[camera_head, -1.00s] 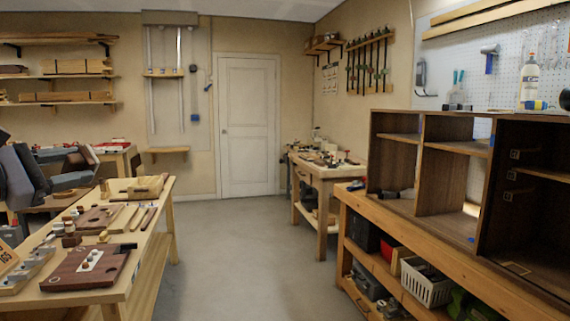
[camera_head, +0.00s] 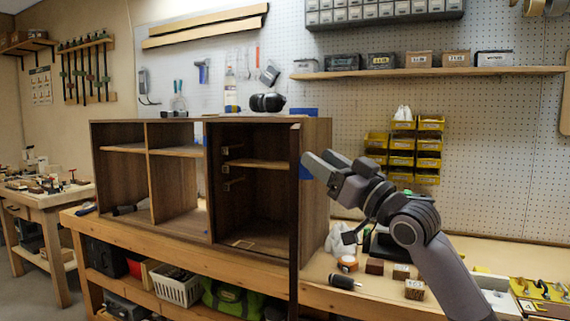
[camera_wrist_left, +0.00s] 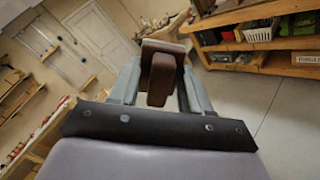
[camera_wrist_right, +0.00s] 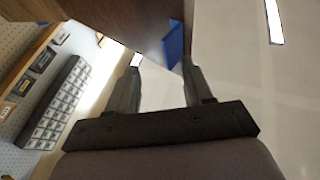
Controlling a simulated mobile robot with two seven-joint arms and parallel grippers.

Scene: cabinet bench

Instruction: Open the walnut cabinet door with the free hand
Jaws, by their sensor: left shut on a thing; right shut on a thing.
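The walnut cabinet (camera_head: 178,180) stands on the bench with its right compartment open to view. A dark upright panel (camera_head: 294,225), seen nearly edge-on, stands in front of that compartment's right side and looks like the swung-out door. My right gripper (camera_head: 318,165) is at its right, beside a blue patch (camera_head: 305,172). In the right wrist view, a brown panel (camera_wrist_right: 135,22) with a blue patch (camera_wrist_right: 174,45) lies at the fingertips; the exact contact is unclear. My left gripper (camera_wrist_left: 160,70) is shut on a dark brown block (camera_wrist_left: 162,78), out of the head view.
Yellow bins (camera_head: 403,150) hang behind my right arm. Small blocks (camera_head: 414,289) and a dark tool (camera_head: 345,282) lie on the bench. A white basket (camera_head: 178,287) sits on the lower shelf.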

